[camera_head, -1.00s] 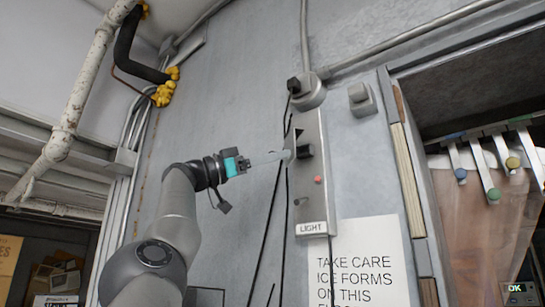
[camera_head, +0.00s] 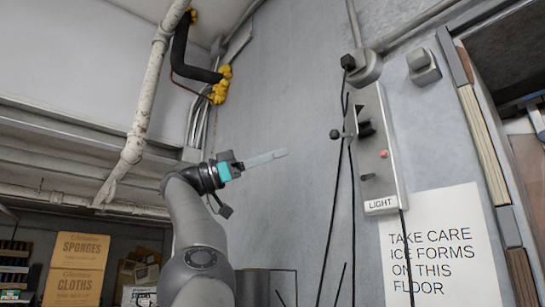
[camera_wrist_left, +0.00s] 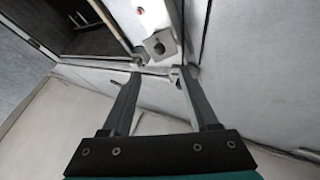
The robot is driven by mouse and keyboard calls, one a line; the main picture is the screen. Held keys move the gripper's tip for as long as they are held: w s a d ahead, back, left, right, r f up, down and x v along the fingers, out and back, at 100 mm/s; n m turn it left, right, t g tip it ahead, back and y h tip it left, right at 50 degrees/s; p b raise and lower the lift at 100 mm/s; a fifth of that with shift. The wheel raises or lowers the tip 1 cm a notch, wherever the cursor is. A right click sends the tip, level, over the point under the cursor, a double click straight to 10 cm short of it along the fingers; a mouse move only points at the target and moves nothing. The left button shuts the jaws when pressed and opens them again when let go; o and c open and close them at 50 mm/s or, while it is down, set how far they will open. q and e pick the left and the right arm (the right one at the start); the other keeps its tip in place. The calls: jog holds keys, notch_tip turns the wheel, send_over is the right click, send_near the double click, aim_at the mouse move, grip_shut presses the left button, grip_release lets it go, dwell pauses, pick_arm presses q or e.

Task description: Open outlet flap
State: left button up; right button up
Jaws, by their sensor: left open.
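A grey metal switch panel (camera_head: 378,150) marked LIGHT hangs on the wall in the head view. It bears a small dark outlet piece (camera_head: 366,127) that juts out, with a red button (camera_head: 383,153) below. I cannot tell how far its flap stands open. My left gripper (camera_head: 284,153) points right towards the panel, left of it and apart from it. In the left wrist view the left gripper (camera_wrist_left: 157,75) is open and empty. Beyond its fingers, a grey box with a dark round hole (camera_wrist_left: 160,45) sits on the pale panel. My right gripper is not in view.
Black cables (camera_head: 343,190) hang beside the panel, and a dark knob (camera_head: 336,134) sticks out at its left edge. A paper sign (camera_head: 435,245) is on the wall at lower right. A pipe (camera_head: 140,130) and cardboard boxes (camera_head: 75,264) are at left. The wall left of the panel is mostly bare.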

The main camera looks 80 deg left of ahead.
pick_arm(q)
jog(key=shift+s, duration=0.1)
jog(key=n+y+b, duration=0.6)
jog(key=n+y, duration=1.2)
jog(key=y, duration=0.1)
send_near(332, 136)
jog(key=p+x, duration=0.8)
jog(key=x, duration=0.2)
jog(key=shift+r, duration=0.1)
jog(key=shift+w+a+r, duration=0.25)
jog(key=shift+w+a, duration=0.05)
jog(key=shift+w, duration=0.2)
grip_shut()
